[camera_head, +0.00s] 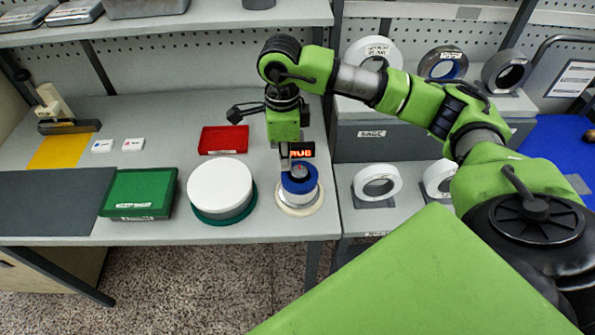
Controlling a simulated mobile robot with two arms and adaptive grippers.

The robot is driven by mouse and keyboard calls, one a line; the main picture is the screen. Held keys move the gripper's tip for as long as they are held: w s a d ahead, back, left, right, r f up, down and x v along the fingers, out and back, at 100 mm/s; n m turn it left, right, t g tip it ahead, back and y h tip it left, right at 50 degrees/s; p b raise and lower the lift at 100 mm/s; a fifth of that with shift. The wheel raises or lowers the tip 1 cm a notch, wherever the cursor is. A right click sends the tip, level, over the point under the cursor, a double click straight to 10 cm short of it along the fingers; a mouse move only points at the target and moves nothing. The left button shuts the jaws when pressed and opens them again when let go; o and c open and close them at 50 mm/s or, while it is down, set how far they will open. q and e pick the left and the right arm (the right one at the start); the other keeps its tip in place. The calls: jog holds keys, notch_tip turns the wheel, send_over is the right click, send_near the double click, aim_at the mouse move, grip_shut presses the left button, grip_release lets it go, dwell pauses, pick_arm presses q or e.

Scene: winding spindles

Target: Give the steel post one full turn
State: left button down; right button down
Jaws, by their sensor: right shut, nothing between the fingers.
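A small grey post top with a red mark (299,169) shows in the middle of a blue ring (300,184) near the table's front right. The blue ring sits on a pale round base (299,208). My right gripper (286,168) points down from above, just at the left rear of the post top. It is shut with nothing held. I cannot tell whether its tips touch the post or the ring. The lower part of the post is hidden by the ring. My left gripper is out of view.
A small display with red characters (301,150) stands behind the post. A white round drum (220,187) on a green base is close on the left. A red tray (224,140) and a green box (138,193) stand further left. Shelves with rings (377,183) are on the right.

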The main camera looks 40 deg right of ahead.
jog(key=shift+r, duration=0.1)
jog(key=shift+a+r, duration=0.1)
jog(key=shift+r, duration=0.05)
jog(key=shift+a+r+p, duration=0.1)
jog(key=shift+r+p, duration=1.3)
jog(key=shift+r, duration=1.6)
